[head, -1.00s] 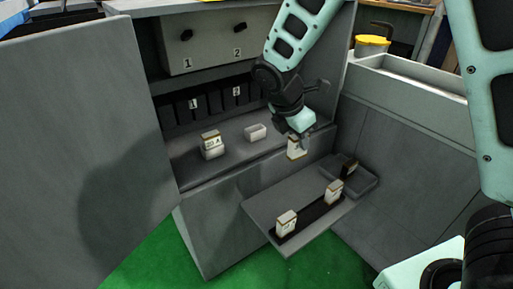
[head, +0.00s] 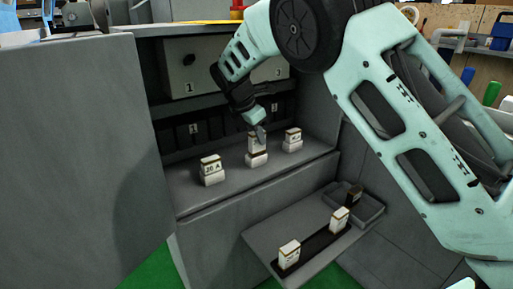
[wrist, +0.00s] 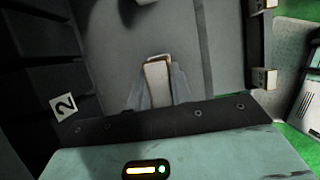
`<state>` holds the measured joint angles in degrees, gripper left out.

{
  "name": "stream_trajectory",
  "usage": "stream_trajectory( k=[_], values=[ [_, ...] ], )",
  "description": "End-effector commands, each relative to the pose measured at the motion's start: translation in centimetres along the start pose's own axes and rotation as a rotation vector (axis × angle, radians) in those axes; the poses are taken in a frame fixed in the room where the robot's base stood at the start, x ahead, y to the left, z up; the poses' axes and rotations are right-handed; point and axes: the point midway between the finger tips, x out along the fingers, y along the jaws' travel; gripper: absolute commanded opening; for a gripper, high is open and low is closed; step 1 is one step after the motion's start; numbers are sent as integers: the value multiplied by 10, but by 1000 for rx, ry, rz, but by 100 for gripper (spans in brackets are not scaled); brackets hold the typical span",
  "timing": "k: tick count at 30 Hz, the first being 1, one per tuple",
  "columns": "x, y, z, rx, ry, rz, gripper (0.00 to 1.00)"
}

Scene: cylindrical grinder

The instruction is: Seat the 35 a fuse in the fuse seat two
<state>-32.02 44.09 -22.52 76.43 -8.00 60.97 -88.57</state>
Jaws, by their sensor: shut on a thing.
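My gripper (head: 260,137) is shut on a pale fuse with a brown top edge (head: 257,145); its label is not readable. In the head view the fuse stands upright over the middle white seat (head: 257,160) on the cabinet ledge, lined up with it and seemingly touching. I cannot tell whether it is fully down. In the wrist view the fuse (wrist: 157,83) is between the two grey fingers, and the seat below is hidden. A "2" tag (wrist: 64,104) shows at left there.
A labelled fuse (head: 211,168) stands left of the middle seat, another (head: 293,139) at right. The lower shelf (head: 262,237) carries two more fuses (head: 289,254) (head: 340,219) and a dark piece (head: 354,194) in a tray. The open cabinet door (head: 80,160) fills the left.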

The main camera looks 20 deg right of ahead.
Motion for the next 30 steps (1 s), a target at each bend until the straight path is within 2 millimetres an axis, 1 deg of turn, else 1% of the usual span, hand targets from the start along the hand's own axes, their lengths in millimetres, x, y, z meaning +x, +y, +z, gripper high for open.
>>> stream_trajectory(
  k=[4,9,11,22,23,24,25,30],
  values=[
    [5,3,-2,-1,-1,-2,0],
    [27,3,-12,-1,0,-2,0],
    [33,3,-14,-1,-1,-1,0],
    [34,3,-14,0,0,-1,0],
    [34,3,-14,0,0,-1,27],
    [34,3,-14,0,0,-1,38],
    [34,3,-14,0,0,-1,43],
    [34,3,-14,0,0,-1,43]
  ],
)
